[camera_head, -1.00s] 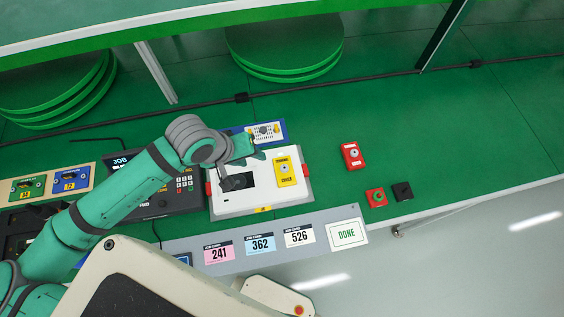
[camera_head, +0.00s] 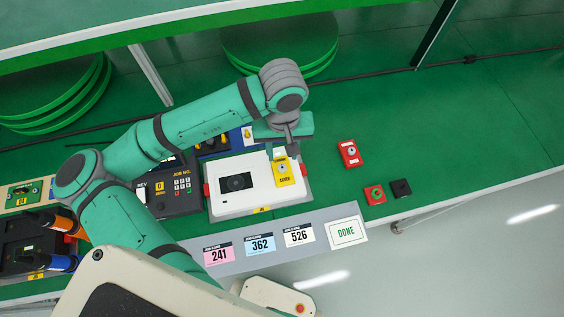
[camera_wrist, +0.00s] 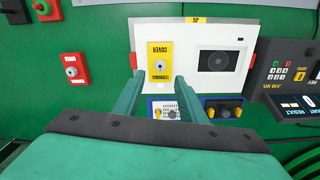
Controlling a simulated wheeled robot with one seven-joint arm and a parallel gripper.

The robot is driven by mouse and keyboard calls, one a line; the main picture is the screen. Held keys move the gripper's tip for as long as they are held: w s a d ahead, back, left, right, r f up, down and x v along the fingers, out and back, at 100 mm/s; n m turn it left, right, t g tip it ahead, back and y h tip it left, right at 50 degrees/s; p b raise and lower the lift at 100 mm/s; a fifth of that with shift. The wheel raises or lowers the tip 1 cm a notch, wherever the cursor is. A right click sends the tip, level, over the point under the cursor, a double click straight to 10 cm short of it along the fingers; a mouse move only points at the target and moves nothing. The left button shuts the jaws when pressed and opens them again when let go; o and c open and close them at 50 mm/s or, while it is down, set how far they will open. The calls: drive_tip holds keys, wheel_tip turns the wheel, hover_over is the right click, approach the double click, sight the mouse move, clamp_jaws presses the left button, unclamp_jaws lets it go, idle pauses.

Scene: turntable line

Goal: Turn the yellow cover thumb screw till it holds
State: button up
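The yellow cover (camera_head: 285,181) lies on the right part of a white box-like unit (camera_head: 213,203). In the wrist view the yellow cover (camera_wrist: 160,52) appears upside down, with a small grey thumb screw (camera_wrist: 160,67) at its middle. My gripper (camera_wrist: 157,80) is open, its two green fingers apart on either side of the cover's lower part in that view, with nothing between them. In the head view my gripper (camera_head: 280,152) is over the far edge of the cover. Whether the fingers touch anything cannot be told.
The white unit has a dark round-lensed panel (camera_head: 236,182) beside the cover. A keypad console (camera_head: 180,195) is on the left. Job cards line the front.

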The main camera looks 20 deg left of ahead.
sight(282, 168)
wheel_tip(282, 168, down, 8)
idle(0.4)
